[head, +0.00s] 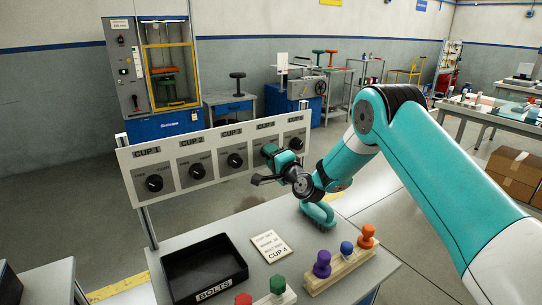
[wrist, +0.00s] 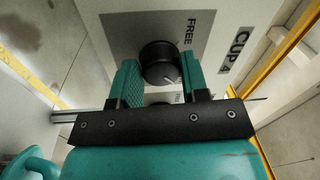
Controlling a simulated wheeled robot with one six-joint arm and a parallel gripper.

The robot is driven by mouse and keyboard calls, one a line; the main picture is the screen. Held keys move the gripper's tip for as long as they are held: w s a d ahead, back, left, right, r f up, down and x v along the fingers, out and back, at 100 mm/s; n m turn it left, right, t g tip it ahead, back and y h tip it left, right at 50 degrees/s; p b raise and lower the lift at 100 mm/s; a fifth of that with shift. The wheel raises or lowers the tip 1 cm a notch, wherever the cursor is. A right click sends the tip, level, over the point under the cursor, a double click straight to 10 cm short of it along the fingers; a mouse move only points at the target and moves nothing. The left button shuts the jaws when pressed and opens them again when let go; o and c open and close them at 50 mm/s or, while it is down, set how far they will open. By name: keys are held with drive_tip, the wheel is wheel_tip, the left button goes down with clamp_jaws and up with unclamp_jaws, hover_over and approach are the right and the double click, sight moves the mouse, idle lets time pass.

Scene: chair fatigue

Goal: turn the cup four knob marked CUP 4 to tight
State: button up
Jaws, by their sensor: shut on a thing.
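The CUP 4 knob (wrist: 158,60) is a black round knob on a grey plate of the white panel (wrist: 255,22). In the wrist view its FREE label is at the upper right of the knob; the TIGHT label cannot be read. A pale mark shows on the knob's near face, toward the lower right. My gripper's two teal fingers stand on either side of the knob and are shut on it. In the head view my gripper (head: 270,154) is against the panel and mostly hides this knob.
Neighbouring knobs for CUP 1 (head: 154,183), CUP 2 (head: 197,171) and CUP 3 (head: 235,160) are left of my gripper, with another at right (head: 295,144). Below, the table holds a black BOLTS tray (head: 207,292), a CUP 4 card (head: 270,246) and coloured pegs on a wooden block (head: 345,271).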

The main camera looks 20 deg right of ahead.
drive_tip(key=o, duration=0.9)
drive_tip(key=shift+s, duration=0.1)
drive_tip(key=b+v, duration=1.4)
drive_tip(key=v, duration=0.3)
drive_tip(key=shift+s+d, duration=0.1)
